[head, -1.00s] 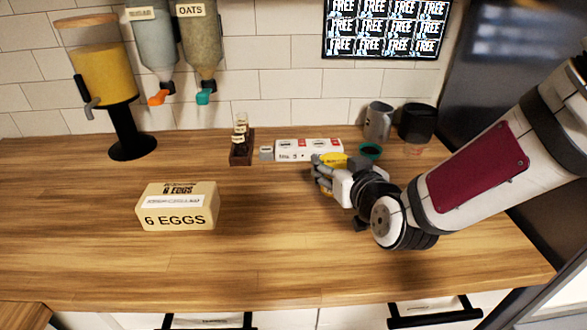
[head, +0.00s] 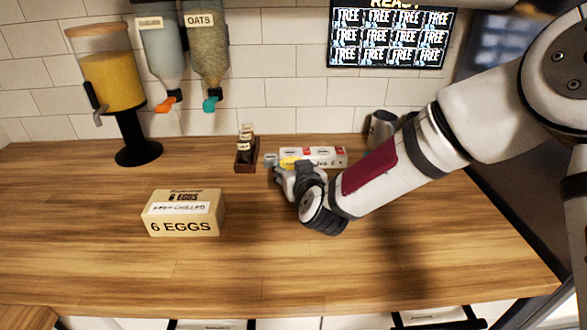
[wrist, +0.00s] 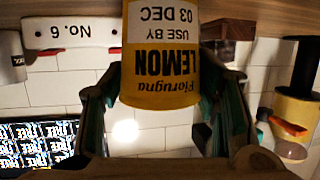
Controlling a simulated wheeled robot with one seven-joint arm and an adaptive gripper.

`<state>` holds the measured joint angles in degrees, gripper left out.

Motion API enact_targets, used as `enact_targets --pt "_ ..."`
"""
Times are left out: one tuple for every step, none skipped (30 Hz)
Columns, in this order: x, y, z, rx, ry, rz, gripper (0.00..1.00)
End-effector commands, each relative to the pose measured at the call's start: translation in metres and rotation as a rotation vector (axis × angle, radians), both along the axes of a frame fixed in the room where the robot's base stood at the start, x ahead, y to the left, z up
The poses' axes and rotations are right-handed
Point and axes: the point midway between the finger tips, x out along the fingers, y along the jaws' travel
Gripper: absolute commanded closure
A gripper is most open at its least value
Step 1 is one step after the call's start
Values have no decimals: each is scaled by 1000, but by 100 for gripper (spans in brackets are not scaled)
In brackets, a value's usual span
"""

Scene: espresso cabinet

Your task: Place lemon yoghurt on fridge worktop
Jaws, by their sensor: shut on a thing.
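The lemon yoghurt is a yellow pot with a white and black label, seen upside down in the wrist view (wrist: 160,60), with "LEMON" and "USE BY 03 DEC" on it. My gripper (head: 284,172) is shut on it, with a finger on each side of the pot in the wrist view. In the head view only a small yellow part of the pot (head: 290,162) shows; my gripper hides the rest. It is over the wooden worktop (head: 290,265), close in front of the white numbered box. I cannot tell whether the pot touches the wood.
A "6 EGGS" box (head: 183,214) stands left of my gripper. Behind are a white numbered box (head: 325,156), a small dark wooden rack (head: 245,160) and a grey jug (head: 381,130). A juice dispenser (head: 115,85) stands far left. The front middle of the worktop is clear.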

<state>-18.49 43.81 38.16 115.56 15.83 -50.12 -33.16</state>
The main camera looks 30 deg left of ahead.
Motion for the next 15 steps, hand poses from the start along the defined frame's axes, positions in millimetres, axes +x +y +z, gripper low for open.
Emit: enact_targets --pt "0 0 -1 1 -2 -1 77" --pt "0 0 -2 2 -2 -1 77" --pt "0 0 -2 2 -2 -1 77" --pt "0 0 -1 2 -3 -1 77" --pt "0 0 -1 2 -3 -1 77" --pt "0 0 -1 2 -2 -1 77" --pt "0 0 -1 2 -2 -1 77" --pt "0 0 -1 2 -2 -1 77" --pt "0 0 -2 2 -2 -1 77" --pt "0 0 -2 2 -2 -1 77" --pt "0 0 -3 2 -2 -1 77" --pt "0 0 -5 1 -3 0 77" --pt "0 0 -6 1 -3 0 77" --pt "0 0 -6 1 -1 0 42" --pt "0 0 -6 1 -2 -1 33"
